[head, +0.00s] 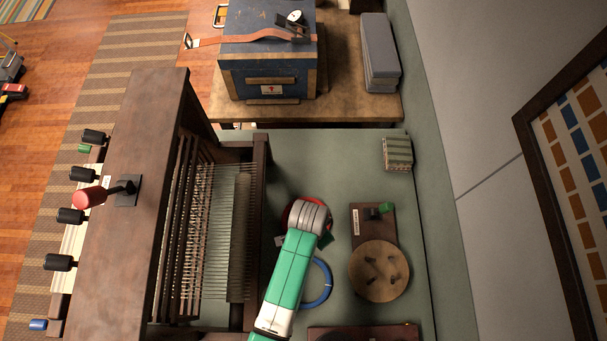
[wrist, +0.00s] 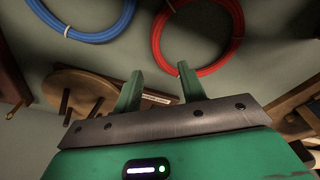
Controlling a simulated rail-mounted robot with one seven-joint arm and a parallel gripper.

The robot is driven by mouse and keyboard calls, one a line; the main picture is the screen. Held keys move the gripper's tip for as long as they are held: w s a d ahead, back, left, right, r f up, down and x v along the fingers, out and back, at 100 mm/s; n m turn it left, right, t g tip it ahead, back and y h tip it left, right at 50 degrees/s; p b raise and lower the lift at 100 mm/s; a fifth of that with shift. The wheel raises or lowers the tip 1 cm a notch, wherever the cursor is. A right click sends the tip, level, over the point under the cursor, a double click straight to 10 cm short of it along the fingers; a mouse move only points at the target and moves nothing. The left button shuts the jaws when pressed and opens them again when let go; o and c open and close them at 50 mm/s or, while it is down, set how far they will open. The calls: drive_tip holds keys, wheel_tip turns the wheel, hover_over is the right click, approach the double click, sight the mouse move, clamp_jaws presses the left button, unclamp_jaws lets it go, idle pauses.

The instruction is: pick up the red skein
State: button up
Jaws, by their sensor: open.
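The red skein (wrist: 238,40) is a ring with a pale tie, at the top right of the wrist view. In the head view only a red edge of it (head: 287,213) shows; my arm's end hides the rest. In the head view my gripper's fingers are mostly hidden under the wrist.
A blue skein (head: 329,286) lies close by, also in the wrist view (wrist: 92,36). A round wooden pegged disc (head: 379,272) and a board with a green piece (head: 374,226) stand right. A loom (head: 224,235) is left. A striped block (head: 397,153) sits farther back.

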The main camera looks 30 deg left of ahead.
drive_tip(key=shift+s+d+f, duration=0.1)
drive_tip(key=shift+d+f, duration=0.1)
drive_tip(key=shift+f, duration=0.75)
drive_tip(key=f, duration=0.2)
drive_tip(key=w+f+b, duration=0.1)
drive_tip(key=f, duration=0.2)
drive_tip(key=shift+d+f, duration=0.1)
drive_tip(key=shift+f, duration=0.25)
clamp_jaws()
